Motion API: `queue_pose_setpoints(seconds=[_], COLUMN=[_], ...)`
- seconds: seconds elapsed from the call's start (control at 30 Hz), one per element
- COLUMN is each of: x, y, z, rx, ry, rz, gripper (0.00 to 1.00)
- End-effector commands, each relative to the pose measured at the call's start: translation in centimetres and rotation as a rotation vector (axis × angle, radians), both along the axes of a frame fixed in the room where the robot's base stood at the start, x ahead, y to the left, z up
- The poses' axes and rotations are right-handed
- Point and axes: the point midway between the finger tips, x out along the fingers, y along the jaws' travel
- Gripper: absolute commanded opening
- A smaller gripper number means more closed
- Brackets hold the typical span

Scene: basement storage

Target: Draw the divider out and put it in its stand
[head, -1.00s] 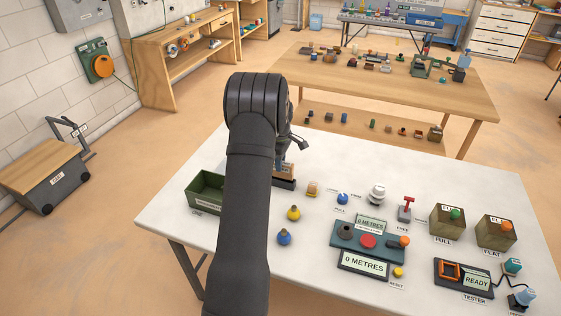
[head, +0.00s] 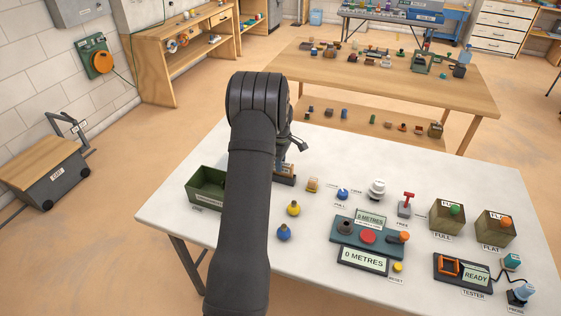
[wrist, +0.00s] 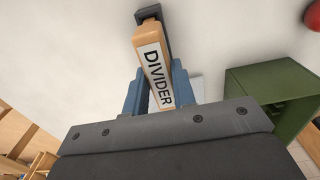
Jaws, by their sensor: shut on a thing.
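The divider (wrist: 152,65) is a tan block with a black-on-white DIVIDER label, seen in the wrist view. My gripper (wrist: 158,84) has its blue fingers shut on both sides of it. A dark grey block-like piece (wrist: 149,15) sits at the divider's far end; I cannot tell whether they are joined or only touching. In the head view, my arm hides the gripper and most of the divider. A tan part of the divider (head: 286,168) and a dark base (head: 285,180) show just right of the arm. I cannot tell which thing is the stand.
An open green box (head: 203,193) stands left of my arm, also in the wrist view (wrist: 262,85). Yellow (head: 293,208) and blue (head: 283,232) knobs, a tan-topped piece (head: 312,185) and a control panel (head: 368,237) stand to the right. The white table (head: 170,212) is bare at front left.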

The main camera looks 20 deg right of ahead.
Motion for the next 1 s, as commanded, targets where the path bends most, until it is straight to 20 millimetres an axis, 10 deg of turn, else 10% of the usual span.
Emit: queue_pose_setpoints(seconds=[0.6,0.63,0.73,1.0], x=[0.0,0.0,0.0,0.0], y=[0.0,0.0,0.0,0.0], z=[-1.6,-1.6,-1.6,-1.6], rx=[0.001,0.001,0.000,0.001], ry=[0.001,0.001,0.000,0.001], rz=[0.000,0.000,0.000,0.000], gripper=[0.00,0.26,0.46,0.49])
